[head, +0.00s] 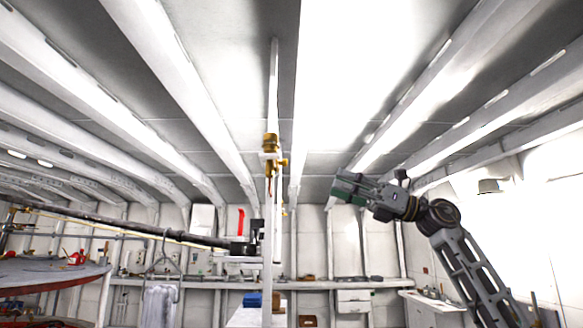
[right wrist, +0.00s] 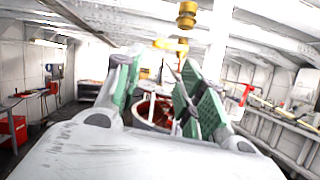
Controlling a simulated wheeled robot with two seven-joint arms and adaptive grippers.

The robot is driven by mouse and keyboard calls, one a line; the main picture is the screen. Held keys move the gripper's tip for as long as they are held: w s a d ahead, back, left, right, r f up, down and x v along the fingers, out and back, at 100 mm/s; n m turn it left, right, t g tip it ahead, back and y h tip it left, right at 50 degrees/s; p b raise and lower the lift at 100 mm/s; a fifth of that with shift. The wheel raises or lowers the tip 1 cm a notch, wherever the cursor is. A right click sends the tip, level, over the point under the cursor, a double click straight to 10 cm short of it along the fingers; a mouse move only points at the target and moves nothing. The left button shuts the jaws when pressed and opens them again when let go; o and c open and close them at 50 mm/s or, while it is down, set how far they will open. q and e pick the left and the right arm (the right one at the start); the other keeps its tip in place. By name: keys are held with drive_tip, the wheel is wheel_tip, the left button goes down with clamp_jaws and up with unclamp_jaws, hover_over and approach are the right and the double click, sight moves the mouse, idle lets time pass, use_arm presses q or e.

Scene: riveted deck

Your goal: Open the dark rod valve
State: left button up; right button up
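A brass valve (head: 270,143) is fixed to a tall white post in the middle of the head view. A short brass arm sticks out to its right, and a thin darker rod (head: 269,186) hangs below it. Brass parts (right wrist: 187,15) also show at the top of the right wrist view, beyond my fingers. I cannot tell for sure which part is the dark rod handle. My right gripper (head: 342,189) is right of the valve and apart from it, pointing left. In the right wrist view its green-padded fingers (right wrist: 158,85) are spread with nothing held. My left gripper is not in view.
A long dark bar (head: 150,231) runs in from the left to a black fitting near the post. White ceiling beams run overhead. Open air lies between gripper and valve.

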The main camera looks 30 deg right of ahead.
drive_tip(key=shift+r, duration=0.1)
drive_tip(key=p+x, duration=0.5)
drive_tip(key=x, duration=0.8)
drive_tip(key=shift+w+a+r, duration=0.15)
drive_tip(key=shift+w+a, duration=0.05)
drive_tip(key=shift+a, duration=0.05)
idle(0.4)
clamp_jaws()
